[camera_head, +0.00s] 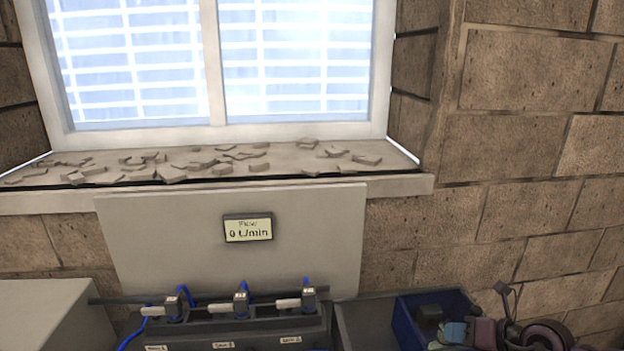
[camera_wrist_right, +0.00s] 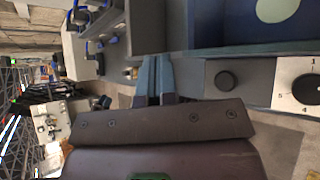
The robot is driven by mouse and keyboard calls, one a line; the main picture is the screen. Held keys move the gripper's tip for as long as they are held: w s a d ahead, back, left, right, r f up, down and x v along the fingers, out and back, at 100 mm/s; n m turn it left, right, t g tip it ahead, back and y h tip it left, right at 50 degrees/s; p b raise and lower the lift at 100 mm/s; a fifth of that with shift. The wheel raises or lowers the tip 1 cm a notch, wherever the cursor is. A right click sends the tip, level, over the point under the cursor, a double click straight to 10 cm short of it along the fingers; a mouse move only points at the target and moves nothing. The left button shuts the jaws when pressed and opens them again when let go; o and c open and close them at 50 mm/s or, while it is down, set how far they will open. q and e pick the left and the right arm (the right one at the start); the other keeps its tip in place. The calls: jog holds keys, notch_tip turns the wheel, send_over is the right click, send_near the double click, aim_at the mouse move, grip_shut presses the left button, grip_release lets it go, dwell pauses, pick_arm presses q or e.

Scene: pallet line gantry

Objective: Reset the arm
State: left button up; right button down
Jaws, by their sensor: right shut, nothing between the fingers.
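My right gripper (camera_head: 453,332) shows at the lower right of the head view, its light blue fingers in front of a blue bin (camera_head: 405,322). The purple and dark links of my right arm lie to the right of the fingers. In the right wrist view the two fingers (camera_wrist_right: 155,75) lie side by side, shut and empty. My left gripper and arm do not show in the head view.
A row of valves (camera_head: 241,304) with blue hoses stands below a panel with a display (camera_head: 248,228) reading 0 L/min. Rubble (camera_head: 172,172) lies on the window sill. The wrist view shows a black knob (camera_wrist_right: 225,80) and a numbered dial (camera_wrist_right: 307,90).

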jog(key=w+a+r+m+t+y, duration=0.1)
jog(key=a+r+m+t+y, duration=0.15)
jog(key=r+m+t, duration=0.45)
jog(key=s+f+m+g+h+b, duration=0.3)
jog(key=s+f+m+h, duration=0.7)
jog(key=s+f+m, duration=1.2)
notch_tip(320, 180, down, 4)
jog(key=m, duration=0.5)
jog(key=shift+s+a+g+h, duration=0.2)
jog(key=shift+a+g+h, duration=0.15)
jog(key=shift+g, duration=0.05)
